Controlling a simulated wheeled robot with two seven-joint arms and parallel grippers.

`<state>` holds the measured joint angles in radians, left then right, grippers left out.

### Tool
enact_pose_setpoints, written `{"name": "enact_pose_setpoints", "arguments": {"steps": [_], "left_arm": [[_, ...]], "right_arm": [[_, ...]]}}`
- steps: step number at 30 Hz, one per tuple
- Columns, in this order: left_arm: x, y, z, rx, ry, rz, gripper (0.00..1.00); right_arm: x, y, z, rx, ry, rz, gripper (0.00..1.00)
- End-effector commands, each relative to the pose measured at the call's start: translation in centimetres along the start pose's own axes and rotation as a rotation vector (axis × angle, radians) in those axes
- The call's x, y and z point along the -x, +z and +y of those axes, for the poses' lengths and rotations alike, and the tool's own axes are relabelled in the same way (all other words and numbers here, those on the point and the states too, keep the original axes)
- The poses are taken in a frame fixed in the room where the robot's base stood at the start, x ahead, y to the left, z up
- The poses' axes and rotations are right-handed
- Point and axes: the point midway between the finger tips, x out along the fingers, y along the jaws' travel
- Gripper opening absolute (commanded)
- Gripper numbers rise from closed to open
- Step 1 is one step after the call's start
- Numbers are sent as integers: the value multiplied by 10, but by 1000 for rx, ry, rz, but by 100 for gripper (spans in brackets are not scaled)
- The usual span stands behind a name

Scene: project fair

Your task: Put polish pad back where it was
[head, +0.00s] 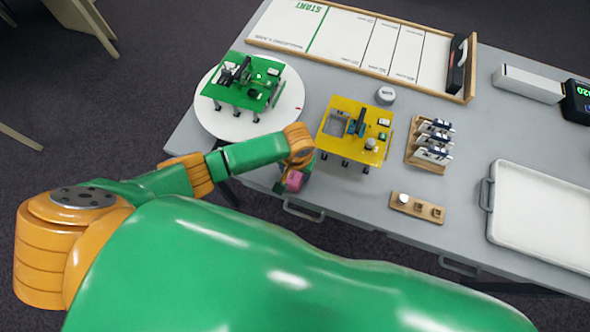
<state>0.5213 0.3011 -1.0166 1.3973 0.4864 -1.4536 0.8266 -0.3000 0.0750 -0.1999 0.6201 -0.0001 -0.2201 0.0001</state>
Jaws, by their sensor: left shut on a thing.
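My left gripper (292,178) is near the front edge of the grey table, just left of the yellow board's front corner. It is shut on a small pink block (294,181), which seems to be the polish pad. The wrist hides part of the gripper, and I cannot tell whether the block touches the table. A small wooden holder (417,207) lies to the right near the front edge. It has a white round piece (403,198) at its left end and what look like openings beside it. My right gripper is out of view.
A green board (245,83) stands on a white round plate (210,118); a yellow board (336,108) stands right of it. Nearby are a grey puck (386,95), a wooden rack (412,150) and a white tray (540,215). A long framed track (355,40) lies behind.

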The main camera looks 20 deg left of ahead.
Motion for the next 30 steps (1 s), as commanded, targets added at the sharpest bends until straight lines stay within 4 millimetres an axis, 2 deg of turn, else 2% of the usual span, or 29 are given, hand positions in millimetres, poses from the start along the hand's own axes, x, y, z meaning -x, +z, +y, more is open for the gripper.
{"name": "enact_pose_setpoints", "arguments": {"steps": [2, 3, 5, 6, 14, 17, 20, 27, 30], "left_arm": [[-3, 0, 0, 1, 0, -1, 0], [-2, 0, 0, 0, 0, 0, 79], [-2, 0, 0, 0, 0, 0, 96], [-2, 0, 0, 0, 0, 0, 99], [-1, 0, 0, 0, 0, 0, 99], [8, 0, 0, 0, 2, 1, 99], [29, -1, 0, -1, 3, 2, 99], [93, -1, 1, 0, 3, 3, 99], [110, -1, 1, 0, 3, 2, 99]], "right_arm": [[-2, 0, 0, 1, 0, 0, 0], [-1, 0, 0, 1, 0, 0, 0], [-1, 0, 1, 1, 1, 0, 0], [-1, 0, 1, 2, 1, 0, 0], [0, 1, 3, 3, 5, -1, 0], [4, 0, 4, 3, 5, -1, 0], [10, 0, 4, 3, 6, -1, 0], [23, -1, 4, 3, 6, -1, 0], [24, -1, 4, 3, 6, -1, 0]]}}
